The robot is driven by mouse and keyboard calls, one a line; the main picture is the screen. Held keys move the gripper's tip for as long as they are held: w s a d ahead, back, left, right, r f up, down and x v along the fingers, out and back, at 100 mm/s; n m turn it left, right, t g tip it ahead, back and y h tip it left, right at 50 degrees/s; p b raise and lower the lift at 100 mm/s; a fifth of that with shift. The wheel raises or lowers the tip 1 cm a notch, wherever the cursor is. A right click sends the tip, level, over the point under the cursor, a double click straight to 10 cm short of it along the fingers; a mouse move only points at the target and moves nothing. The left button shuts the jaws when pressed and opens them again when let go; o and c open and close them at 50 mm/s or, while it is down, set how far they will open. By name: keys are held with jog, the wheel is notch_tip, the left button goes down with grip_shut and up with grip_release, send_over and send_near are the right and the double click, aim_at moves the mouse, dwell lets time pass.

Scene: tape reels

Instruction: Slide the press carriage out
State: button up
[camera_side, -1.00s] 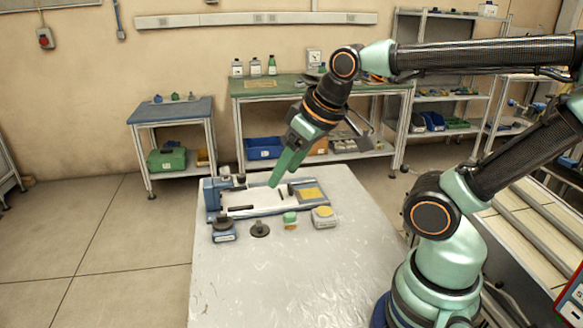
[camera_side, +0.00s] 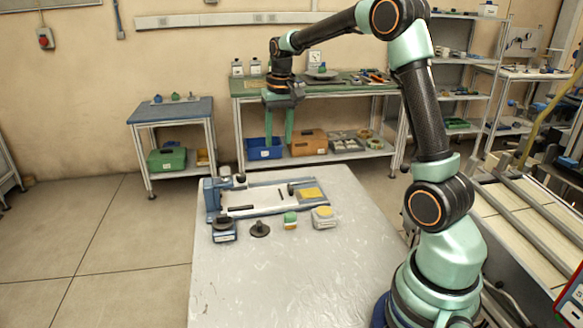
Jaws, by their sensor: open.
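A blue-framed fixture with a pale flat bed (camera_side: 262,199) lies on the grey table. A blue upright part (camera_side: 211,196) with dark fittings stands at its left end, and a yellow pad (camera_side: 310,193) lies at its right end. I cannot tell for certain which part is the press carriage. My gripper (camera_side: 278,141) points straight down, open and empty. Its two green fingers are apart and appear above the fixture, touching nothing on it.
In front of the fixture stand a blue-and-black block (camera_side: 223,231), a black disc with a knob (camera_side: 260,230), a small green-topped piece (camera_side: 290,220) and a yellow-topped block (camera_side: 323,217). The table's front (camera_side: 270,285) is clear. A green-topped bench (camera_side: 245,88) stands behind.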

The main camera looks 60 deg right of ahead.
jog(key=m+g, duration=0.1)
jog(key=m, duration=0.1)
send_over(290, 185)
notch_tip(290, 185, down, 6)
jog(key=shift+y, duration=0.3)
notch_tip(290, 185, down, 12)
jog(key=shift+s+f, duration=0.1)
jog(key=shift+f, duration=0.15)
grip_shut()
dwell(0.9)
